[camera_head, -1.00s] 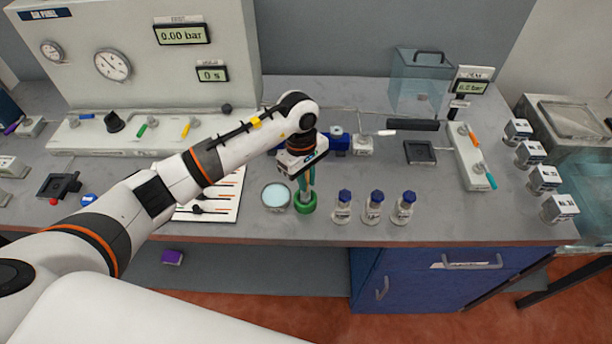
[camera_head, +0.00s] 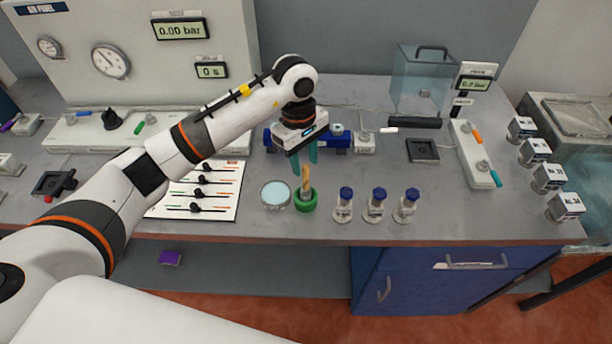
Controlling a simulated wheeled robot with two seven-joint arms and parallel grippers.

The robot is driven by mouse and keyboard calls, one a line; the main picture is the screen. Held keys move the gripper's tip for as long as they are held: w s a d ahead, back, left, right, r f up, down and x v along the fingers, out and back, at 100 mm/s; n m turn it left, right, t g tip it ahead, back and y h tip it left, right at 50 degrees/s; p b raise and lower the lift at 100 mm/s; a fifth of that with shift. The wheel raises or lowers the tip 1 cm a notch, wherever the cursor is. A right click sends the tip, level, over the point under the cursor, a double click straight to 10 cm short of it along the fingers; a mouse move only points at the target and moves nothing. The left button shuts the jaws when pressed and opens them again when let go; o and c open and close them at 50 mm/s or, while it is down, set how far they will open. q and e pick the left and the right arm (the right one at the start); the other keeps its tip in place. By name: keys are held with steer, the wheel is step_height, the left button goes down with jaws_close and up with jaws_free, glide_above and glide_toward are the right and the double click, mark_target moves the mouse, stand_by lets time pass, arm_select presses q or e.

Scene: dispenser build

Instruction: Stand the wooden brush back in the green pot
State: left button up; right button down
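The wooden brush (camera_head: 305,177) stands nearly upright in the green pot (camera_head: 305,202), with its light wooden part sticking up above the rim. The pot sits near the front edge of the bench, just right of a round glass dish. My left gripper (camera_head: 304,158) is above and just behind the brush, with teal fingers pointing down. A gap shows between its fingers, and it looks open and clear of the brush. My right gripper does not show.
A round dish (camera_head: 276,194) stands close left of the pot. Several blue-capped bottles, the nearest one (camera_head: 343,204), stand to its right. A white sheet with sliders (camera_head: 228,205) lies to the left.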

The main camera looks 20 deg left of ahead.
arm_select(q)
step_height(320, 180, up, 6)
steer(key=b, duration=0.2)
steer(key=shift+w+a+r, duration=0.2)
steer(key=shift+a+r, duration=0.05)
steer(key=shift+a, duration=0.1)
